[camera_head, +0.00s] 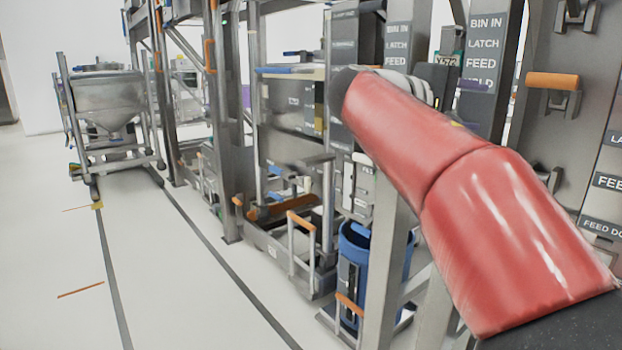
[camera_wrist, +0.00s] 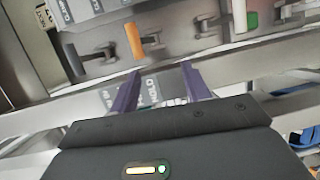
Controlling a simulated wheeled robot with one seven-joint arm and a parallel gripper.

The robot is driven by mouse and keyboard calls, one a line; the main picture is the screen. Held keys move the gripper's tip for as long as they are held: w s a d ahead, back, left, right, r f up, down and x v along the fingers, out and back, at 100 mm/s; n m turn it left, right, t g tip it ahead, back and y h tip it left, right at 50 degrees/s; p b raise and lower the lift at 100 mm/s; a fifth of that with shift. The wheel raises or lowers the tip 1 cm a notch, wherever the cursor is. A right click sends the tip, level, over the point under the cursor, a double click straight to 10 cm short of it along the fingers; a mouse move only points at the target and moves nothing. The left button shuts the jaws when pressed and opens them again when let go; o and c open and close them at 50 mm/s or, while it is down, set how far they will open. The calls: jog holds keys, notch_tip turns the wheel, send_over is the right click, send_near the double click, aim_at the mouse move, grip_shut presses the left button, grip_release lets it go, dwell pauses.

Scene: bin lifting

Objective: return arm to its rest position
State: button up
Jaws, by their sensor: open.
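My gripper (camera_wrist: 158,95) shows in the wrist view with its two purple fingers apart and nothing between them. Beyond the fingers is a metal panel with handles and labels. In the head view my red-covered arm reaches from the lower right up toward the centre, in front of the metal frame. The gripper's end in the head view is mostly hidden behind the arm, so its distance from the panel is hard to tell.
A metal bin on a wheeled frame (camera_head: 108,97) stands at the left. A blue container (camera_head: 357,246) stands low beside a frame post. An orange handle (camera_head: 553,81) sticks out at upper right, and another orange handle (camera_wrist: 134,40) shows in the wrist view. The left floor is clear.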

jog(key=s+a+f+m+y, duration=0.1)
jog(key=s+a+f+y, duration=0.2)
jog(key=s+f+y, duration=0.2)
jog(key=s+a+f+m+y, duration=0.1)
jog(key=s+a+f+y, duration=0.2)
jog(key=s+f, duration=0.7)
jog(key=s+a+f+m+y, duration=0.1)
jog(key=s+a+f+y, duration=0.2)
jog(key=s+f+y, duration=0.5)
notch_tip(320, 180, down, 13)
jog(key=shift+s+a+m, duration=0.3)
jog(key=shift+s+m, duration=0.05)
jog(key=shift+m, duration=0.05)
